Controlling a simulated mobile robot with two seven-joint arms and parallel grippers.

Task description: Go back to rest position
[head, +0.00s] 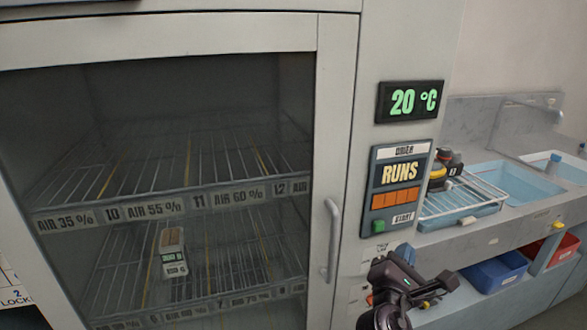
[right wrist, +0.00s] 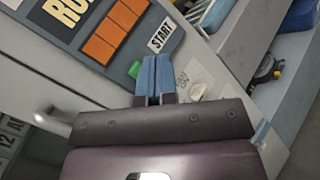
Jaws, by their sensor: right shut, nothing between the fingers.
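My right gripper (head: 404,254) is in front of the cabinet, below the control panel (head: 398,190). In the right wrist view its blue fingers (right wrist: 155,76) are shut with nothing between them. Their tips are close to the green button (right wrist: 134,70) beside the START label; I cannot tell if they touch it. The green button also shows in the head view (head: 379,226), clear of the gripper. The panel reads RUNS above a row of orange squares (head: 396,196). My left gripper is out of view.
The cabinet's glass door (head: 338,120) is closed, with a handle (head: 332,240) at right. A small box (head: 172,252) stands on the lower wire shelf inside. At right are a rack (head: 465,200), sinks and a blue bin (head: 495,272).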

